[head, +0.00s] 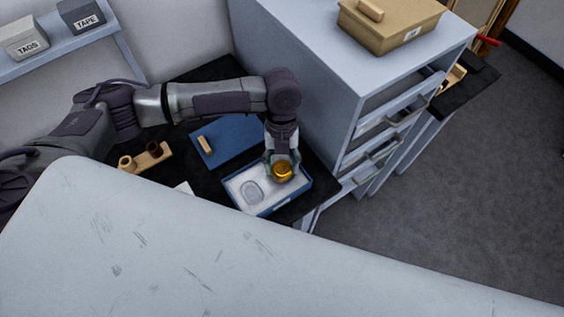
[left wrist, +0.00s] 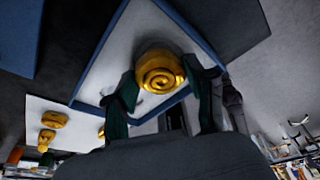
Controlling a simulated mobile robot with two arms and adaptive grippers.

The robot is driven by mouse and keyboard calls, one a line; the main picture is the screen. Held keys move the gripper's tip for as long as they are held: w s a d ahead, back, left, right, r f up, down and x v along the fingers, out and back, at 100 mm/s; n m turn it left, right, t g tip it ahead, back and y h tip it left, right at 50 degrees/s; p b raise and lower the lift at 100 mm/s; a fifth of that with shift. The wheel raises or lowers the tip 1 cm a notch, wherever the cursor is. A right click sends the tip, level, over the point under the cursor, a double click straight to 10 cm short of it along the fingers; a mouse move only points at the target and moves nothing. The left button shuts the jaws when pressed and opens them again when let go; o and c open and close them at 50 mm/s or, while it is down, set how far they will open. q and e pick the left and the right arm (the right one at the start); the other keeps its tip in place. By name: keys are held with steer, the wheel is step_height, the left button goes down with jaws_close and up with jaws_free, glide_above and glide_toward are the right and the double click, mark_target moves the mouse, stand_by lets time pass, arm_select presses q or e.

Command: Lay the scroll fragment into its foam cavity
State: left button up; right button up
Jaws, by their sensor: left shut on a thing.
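The gold scroll fragment (head: 283,171) has a spiral front, which faces the camera in the left wrist view (left wrist: 160,76). My left gripper (head: 282,166) is shut on it, with one finger on each side. The fragment is over the right part of a blue-rimmed tray (head: 263,213) lined with white foam (head: 237,184). An oval cavity (head: 251,191) shows in the foam, left of the fragment. Foam under the fragment is hidden, and I cannot tell whether the fragment touches it. My right gripper is out of view.
A blue lid (head: 232,136) with a wooden handle lies behind the tray. A wooden block with pegs (head: 147,157) stands to the left. A grey cabinet (head: 300,103) rises close behind and right. Gold pieces on a white sheet show in the left wrist view (left wrist: 54,119).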

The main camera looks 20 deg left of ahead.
mark_target(282, 164)
arm_select(q)
steer(key=shift+f, duration=0.65)
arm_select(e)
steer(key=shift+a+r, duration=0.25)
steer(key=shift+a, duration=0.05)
arm_select(q)
steer(key=shift+b+x, duration=0.3)
steer(key=shift+x, duration=0.45)
steer(key=shift+c, duration=0.2)
steer(key=o, duration=0.7)
steer(key=shift+s, duration=0.1)
steer(key=shift+c, duration=0.2)
steer(key=o, duration=0.3)
steer(key=shift+f, duration=0.1)
steer(key=shift+o, duration=0.2)
steer(key=shift+w, duration=0.3)
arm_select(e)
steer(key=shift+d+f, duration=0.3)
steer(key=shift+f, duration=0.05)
